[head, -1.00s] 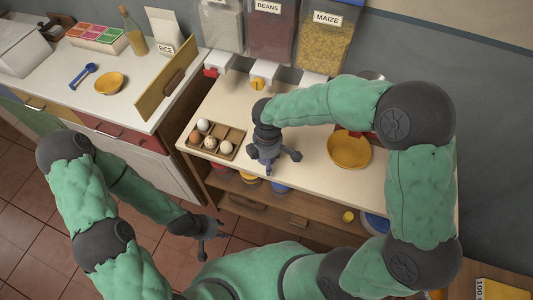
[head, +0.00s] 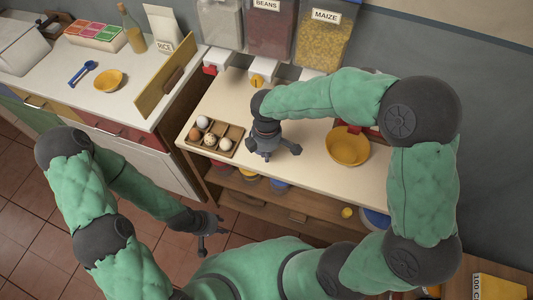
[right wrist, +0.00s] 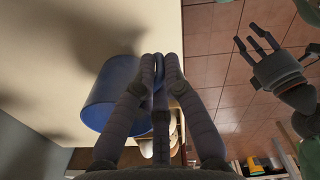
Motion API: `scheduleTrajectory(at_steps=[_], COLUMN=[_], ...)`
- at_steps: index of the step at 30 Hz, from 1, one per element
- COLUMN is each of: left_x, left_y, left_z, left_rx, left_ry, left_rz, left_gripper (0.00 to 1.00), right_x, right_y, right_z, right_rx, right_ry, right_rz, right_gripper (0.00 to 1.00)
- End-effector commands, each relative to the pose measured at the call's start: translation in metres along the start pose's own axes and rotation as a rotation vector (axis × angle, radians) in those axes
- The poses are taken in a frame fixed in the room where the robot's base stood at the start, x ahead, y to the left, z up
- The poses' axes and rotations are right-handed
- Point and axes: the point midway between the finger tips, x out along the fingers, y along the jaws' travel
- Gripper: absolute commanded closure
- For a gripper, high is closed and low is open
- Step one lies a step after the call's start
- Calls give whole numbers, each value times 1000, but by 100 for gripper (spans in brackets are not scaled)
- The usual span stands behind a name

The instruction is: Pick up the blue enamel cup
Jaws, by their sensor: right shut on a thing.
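In the right wrist view, the blue enamel cup (right wrist: 108,95) is left of my right gripper's fingers. My right gripper (right wrist: 160,62) is shut on its handle side; the fingers hide most of the handle. In the head view, my right gripper (head: 272,154) is over the front part of the counter, right of the egg tray. The cup cannot be made out there. My left gripper (head: 212,238) is open and empty over the floor in front of the counter. It also shows in the right wrist view (right wrist: 268,58).
An egg tray (head: 228,152) and a yellow bowl (head: 347,147) flank the right gripper on the counter (head: 310,155). Dispensers of beans (head: 268,35) and maize (head: 325,40) stand behind. Counter between tray and dispensers is clear.

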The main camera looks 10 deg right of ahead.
Motion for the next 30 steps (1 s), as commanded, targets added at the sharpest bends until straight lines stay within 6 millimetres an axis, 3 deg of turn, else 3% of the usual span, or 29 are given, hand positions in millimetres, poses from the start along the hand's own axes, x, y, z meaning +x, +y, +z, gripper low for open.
scheduleTrajectory(at_steps=[5, 12, 21, 30], left_x=[-14, -34, -47, -51], left_y=[5, 12, 17, 18], left_z=[0, 1, 2, 2], left_rx=[0, 0, 0, 0], left_ry=[0, 0, 0, 0], left_rz=[0, 0, 0, 0], left_gripper=[60, 60, 60, 60], right_x=[-32, -80, -102, -110], right_y=[-14, -56, -113, -132], right_z=[-5, -19, -37, -43], right_rx=[-3, -5, -3, 0], right_ry=[3, 2, 2, 2], right_rz=[5, 5, 3, 3], right_gripper=[100, 100, 100, 100])
